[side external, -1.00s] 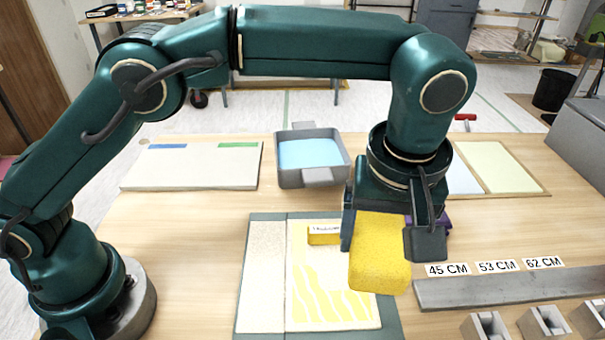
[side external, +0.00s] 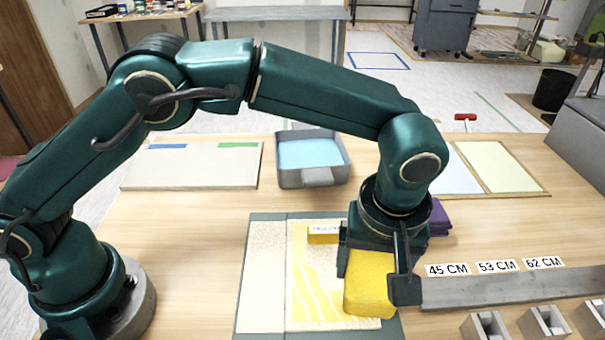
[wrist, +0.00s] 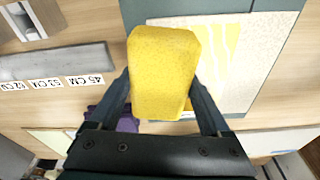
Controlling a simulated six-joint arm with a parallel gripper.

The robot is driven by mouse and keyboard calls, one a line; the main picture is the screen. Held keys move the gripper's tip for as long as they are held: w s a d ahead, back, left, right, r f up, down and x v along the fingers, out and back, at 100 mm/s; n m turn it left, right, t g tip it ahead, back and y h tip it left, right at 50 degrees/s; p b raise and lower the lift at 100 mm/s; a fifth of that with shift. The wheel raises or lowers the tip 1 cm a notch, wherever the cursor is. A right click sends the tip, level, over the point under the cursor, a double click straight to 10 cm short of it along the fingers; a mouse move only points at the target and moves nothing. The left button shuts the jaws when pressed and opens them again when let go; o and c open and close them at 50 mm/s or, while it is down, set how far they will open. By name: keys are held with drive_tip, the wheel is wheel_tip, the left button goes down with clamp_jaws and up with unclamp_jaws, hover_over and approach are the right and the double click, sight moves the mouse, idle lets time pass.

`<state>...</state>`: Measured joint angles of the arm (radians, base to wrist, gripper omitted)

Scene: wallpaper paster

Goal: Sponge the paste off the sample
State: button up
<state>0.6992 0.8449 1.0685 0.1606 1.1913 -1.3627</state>
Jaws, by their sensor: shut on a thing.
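My gripper (side external: 378,273) is shut on a yellow sponge (side external: 368,290). The sponge also shows between the fingers in the wrist view (wrist: 163,75). It is low over the right part of the sample (side external: 305,300), a cream panel with wavy yellow paste streaks. The sample also shows in the wrist view (wrist: 252,60). Whether the sponge touches the sample I cannot tell. The sponge and gripper hide the sample's right side. A small yellow block with a white label (side external: 323,233) lies at the sample's far edge.
A grey tray with blue liquid (side external: 317,177) stands behind the sample. A pale board (side external: 190,172) lies at back left. A purple cloth (side external: 439,220) lies close behind my gripper. A grey metal bar (side external: 510,290) with centimetre labels is at right. Bare wood is at front left.

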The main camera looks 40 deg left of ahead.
sight(294, 290)
wheel_tip(294, 290, up, 5)
drive_tip(key=shift+r, duration=0.1)
wheel_tip(294, 290, down, 8)
drive_tip(key=shift+s+a, duration=0.1)
drive_tip(key=s+a, duration=0.5)
drive_tip(key=shift+s+a+r, duration=0.1)
drive_tip(key=shift+s+a, duration=0.05)
drive_tip(key=shift+c, duration=0.7)
drive_tip(key=shift+s+a, duration=0.95)
drive_tip(key=w+d, duration=0.7)
drive_tip(key=shift+w+d+r, duration=0.15)
drive_tip(key=shift+w+d, duration=0.15)
wheel_tip(294, 290, up, 8)
drive_tip(key=shift+s+a+f, duration=0.1)
